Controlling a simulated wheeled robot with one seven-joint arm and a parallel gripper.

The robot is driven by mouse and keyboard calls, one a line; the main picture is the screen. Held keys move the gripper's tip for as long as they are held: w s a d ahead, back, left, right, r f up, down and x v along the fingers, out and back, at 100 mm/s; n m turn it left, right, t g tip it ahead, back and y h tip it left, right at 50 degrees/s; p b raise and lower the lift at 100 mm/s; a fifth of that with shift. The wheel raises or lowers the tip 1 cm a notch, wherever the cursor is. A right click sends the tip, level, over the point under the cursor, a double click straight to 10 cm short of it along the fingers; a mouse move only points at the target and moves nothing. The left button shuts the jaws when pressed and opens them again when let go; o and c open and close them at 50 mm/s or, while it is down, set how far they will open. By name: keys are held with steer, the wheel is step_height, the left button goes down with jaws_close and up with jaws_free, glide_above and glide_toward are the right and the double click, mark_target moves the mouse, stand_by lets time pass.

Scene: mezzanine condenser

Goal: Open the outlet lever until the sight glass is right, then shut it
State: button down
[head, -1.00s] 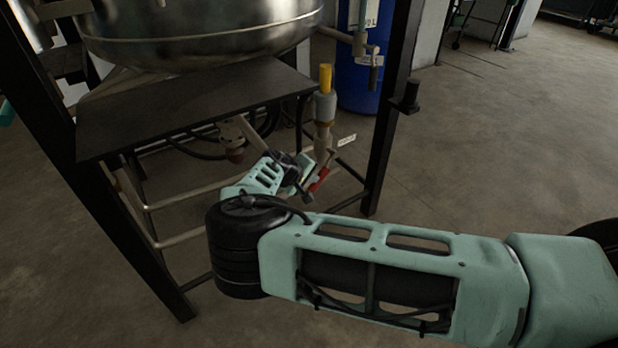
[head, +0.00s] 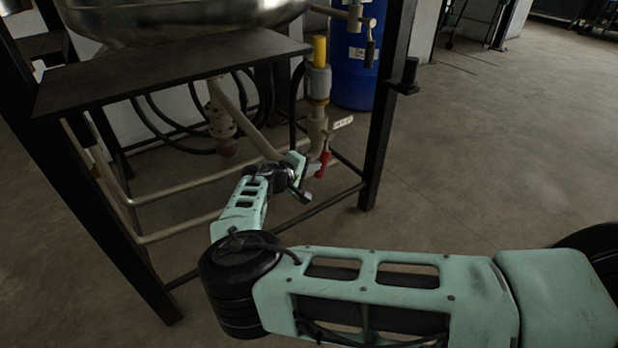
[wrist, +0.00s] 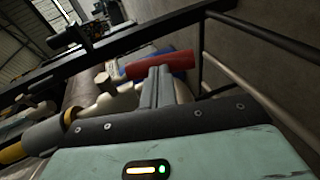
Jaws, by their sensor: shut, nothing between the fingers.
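The red lever (head: 323,164) hangs down beside the cream valve body (head: 316,128) on a vertical pipe under the vessel. In the wrist view the red lever (wrist: 168,64) lies just past my fingertips. My gripper (head: 312,171) is shut and empty, close to the lever's left side; in the wrist view its fingers (wrist: 160,72) overlap the lever, and I cannot tell whether they touch. Above the valve, the pipe carries a grey collar (head: 318,80) and a yellow upright section (head: 320,49). I cannot make out a sight glass or its level.
A steel vessel (head: 185,14) and dark shelf (head: 170,72) stand above. A black frame post (head: 385,110) rises right of the valve. Cream pipes (head: 180,180) run low at left. A blue drum (head: 352,75) stands behind. Open floor lies to the right.

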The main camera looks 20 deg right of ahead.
steer(key=d+f+h+b, duration=0.1)
steer(key=d+f+t+h+b, duration=0.1)
steer(key=b, duration=0.1)
steer(key=shift+w+h, duration=0.3)
steer(key=shift+w+d+b, duration=0.15)
steer(key=shift+d+b, duration=0.25)
steer(key=shift+b, duration=0.1)
steer(key=shift+d, duration=0.1)
